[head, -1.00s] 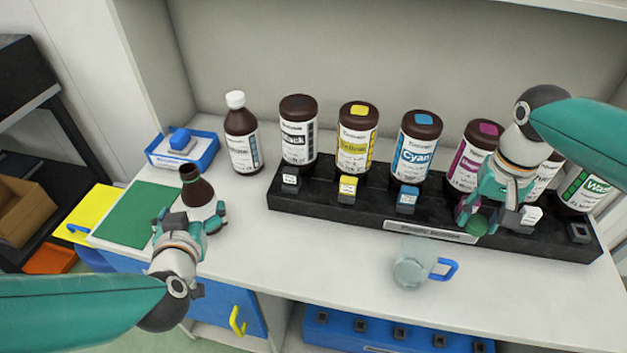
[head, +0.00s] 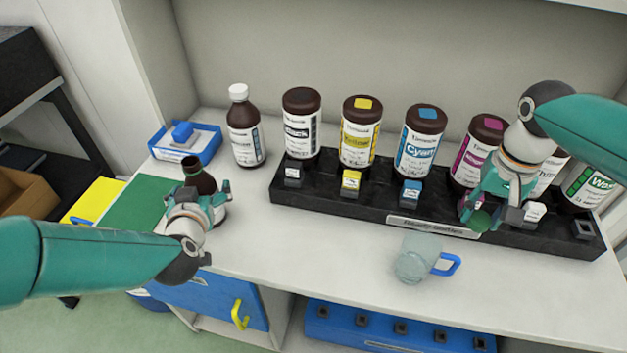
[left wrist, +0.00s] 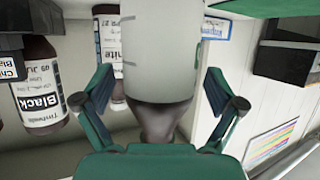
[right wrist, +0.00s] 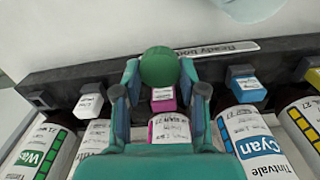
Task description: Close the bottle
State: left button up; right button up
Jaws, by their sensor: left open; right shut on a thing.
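An uncapped dark brown bottle (head: 193,164) stands upright at the left of the counter, by the green mat. My left gripper (head: 207,201) is open, with its fingers on either side of this bottle. In the left wrist view the bottle's pale label (left wrist: 158,60) and dark part (left wrist: 158,120) lie between the spread fingers; contact cannot be told. My right gripper (head: 483,208) is shut on a round green cap (right wrist: 160,67) and holds it in front of the magenta bottle (head: 482,150). The cap also shows in the head view (head: 480,221).
A black rack (head: 340,203) with several labelled ink bottles fills the back right. A white-capped bottle (head: 244,128) and a blue tray (head: 203,155) stand back left. A glass mug (head: 416,262) stands near the front edge. The counter between left bottle and mug is clear.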

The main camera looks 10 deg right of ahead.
pick_arm(q)
jog(key=c, duration=1.5)
jog(key=shift+r, duration=0.1)
